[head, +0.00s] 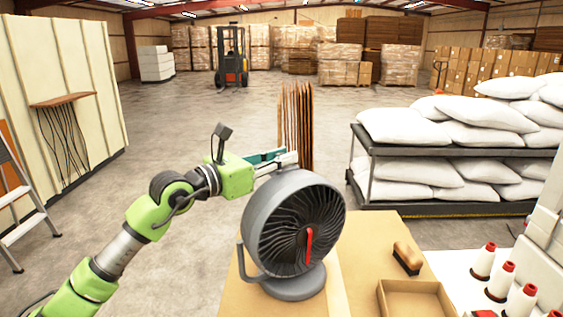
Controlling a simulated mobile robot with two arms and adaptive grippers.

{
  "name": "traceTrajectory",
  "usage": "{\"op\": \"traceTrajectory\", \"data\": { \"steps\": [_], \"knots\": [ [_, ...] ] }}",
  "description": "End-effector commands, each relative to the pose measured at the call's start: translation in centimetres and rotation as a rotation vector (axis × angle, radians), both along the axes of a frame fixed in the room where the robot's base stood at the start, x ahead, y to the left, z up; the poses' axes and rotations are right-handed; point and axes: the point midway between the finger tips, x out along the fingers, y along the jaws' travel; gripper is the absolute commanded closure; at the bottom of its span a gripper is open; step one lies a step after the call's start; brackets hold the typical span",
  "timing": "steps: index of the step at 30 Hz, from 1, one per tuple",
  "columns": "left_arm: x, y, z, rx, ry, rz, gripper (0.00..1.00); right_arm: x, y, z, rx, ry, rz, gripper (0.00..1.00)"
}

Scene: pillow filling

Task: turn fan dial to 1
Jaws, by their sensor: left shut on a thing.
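A dark grey round fan (292,232) stands on the work table, its grille facing the front right. A red strip (309,245) shows at the middle of the grille. My left gripper (283,160) reaches in from the left to the fan's top rear edge. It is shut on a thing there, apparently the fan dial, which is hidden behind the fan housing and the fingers. The dial's setting cannot be read. My right gripper is not in view.
Tall brown sheets (296,125) stand behind the fan. A rack (375,150) holds white pillows. A ladder (12,190) is at left.

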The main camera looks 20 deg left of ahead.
Motion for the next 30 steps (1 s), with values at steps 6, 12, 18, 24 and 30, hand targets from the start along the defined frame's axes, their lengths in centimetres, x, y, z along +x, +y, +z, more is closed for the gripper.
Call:
{"op": "traceTrajectory", "data": {
  "steps": [6, 12, 18, 24, 30],
  "knots": [
    [0.1, 0.2, -0.4, -0.001, -0.004, -0.101, 1.00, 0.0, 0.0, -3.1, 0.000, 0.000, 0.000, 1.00],
    [0.1, 0.2, -0.3, -0.003, -0.005, -0.218, 1.00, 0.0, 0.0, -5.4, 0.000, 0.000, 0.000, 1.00],
    [0.1, 0.1, -0.1, -0.005, -0.003, -0.345, 1.00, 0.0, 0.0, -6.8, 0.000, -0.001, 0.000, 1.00],
    [0.1, 0.1, 0.2, -0.005, -0.003, -0.468, 1.00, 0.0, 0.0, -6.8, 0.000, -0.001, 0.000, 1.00],
    [0.1, 0.1, 0.3, -0.005, -0.001, -0.561, 1.00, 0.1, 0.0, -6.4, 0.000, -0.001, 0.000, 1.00]
  ]
}}
